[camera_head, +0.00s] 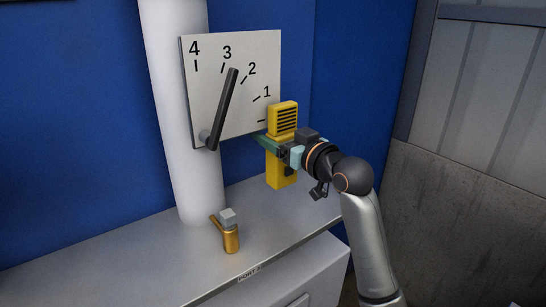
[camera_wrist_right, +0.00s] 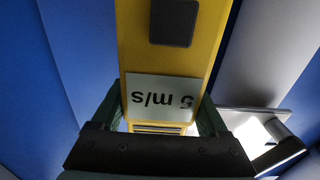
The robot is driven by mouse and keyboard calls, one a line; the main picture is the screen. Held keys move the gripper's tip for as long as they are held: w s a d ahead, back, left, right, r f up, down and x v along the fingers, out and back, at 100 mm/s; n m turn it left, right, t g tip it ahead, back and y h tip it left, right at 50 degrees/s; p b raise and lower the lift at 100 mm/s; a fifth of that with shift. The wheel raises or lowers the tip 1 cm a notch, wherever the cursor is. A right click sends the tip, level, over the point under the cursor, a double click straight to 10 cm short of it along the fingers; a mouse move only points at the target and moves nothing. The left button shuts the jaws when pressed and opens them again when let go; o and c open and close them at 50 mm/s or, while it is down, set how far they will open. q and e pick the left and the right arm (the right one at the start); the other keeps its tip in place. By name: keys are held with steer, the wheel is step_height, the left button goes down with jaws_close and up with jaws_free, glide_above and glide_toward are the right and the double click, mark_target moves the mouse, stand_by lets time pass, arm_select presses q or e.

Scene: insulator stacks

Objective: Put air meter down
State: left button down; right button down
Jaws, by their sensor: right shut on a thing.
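The yellow air meter (camera_head: 282,174) is upright, with a dark slotted grille at its top. My right gripper (camera_head: 276,146) is shut on its middle and holds it above the grey counter, beside the white dial board. In the right wrist view the meter (camera_wrist_right: 132,40) fills the middle, between the green fingers of my right gripper (camera_wrist_right: 160,117). Its pale display reads "5 m/s" upside down. My left gripper is not in view.
The dial board (camera_head: 240,100), with a dark pointer (camera_head: 223,105), is on a white column (camera_head: 180,120). A small brass item with a grey block top (camera_head: 231,238) stands on the counter (camera_head: 120,262). The counter is bare to its left and right.

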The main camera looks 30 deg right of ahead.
step_height(320, 180, down, 6)
steer(key=shift+w+f, duration=0.15)
steer(key=shift+w, duration=0.1)
steer(key=shift+f+b, duration=0.2)
steer(key=shift+b, duration=0.1)
jaws_free()
